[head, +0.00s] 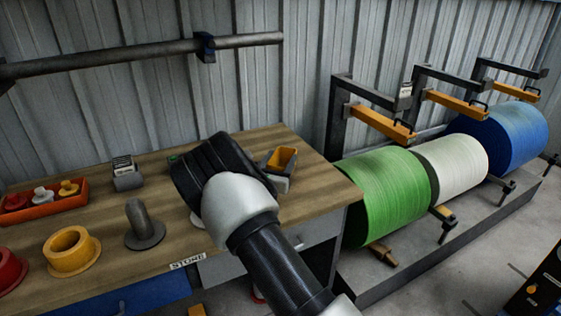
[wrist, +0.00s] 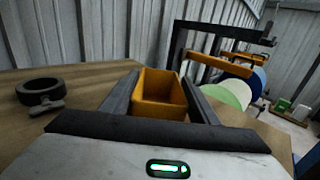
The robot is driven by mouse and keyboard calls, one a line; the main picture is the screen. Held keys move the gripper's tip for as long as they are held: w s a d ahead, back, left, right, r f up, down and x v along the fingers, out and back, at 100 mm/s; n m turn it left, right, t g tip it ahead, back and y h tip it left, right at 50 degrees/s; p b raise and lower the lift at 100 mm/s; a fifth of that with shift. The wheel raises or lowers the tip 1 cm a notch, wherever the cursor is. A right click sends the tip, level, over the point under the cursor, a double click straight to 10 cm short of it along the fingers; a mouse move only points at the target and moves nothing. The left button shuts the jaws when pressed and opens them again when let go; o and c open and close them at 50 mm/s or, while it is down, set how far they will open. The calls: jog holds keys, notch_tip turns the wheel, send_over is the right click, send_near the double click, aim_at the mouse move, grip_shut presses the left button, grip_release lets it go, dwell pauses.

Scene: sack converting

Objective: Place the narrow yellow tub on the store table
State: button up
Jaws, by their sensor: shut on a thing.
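The narrow yellow tub (head: 286,157) shows past my arm, over the back right part of the store table (head: 324,193). In the wrist view the tub (wrist: 158,88) sits upright between the two fingers of my gripper (wrist: 160,92), which are shut on its sides. Its open top faces up and looks empty. I cannot tell whether its base touches the tabletop. My gripper (head: 277,170) is mostly hidden behind my wrist in the head view. The table has a wooden top and a STORE label (head: 187,261) on its front edge.
On the table's left are an orange tray (head: 45,207) with small spools, a yellow flanged ring (head: 72,251), a red ring (head: 8,270) and a grey post (head: 144,225). A black ring (wrist: 40,92) lies left of the gripper. Green (head: 381,197), white and blue rolls stand right.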

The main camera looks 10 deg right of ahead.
jog(key=o, duration=1.1)
jog(key=shift+c, duration=0.2)
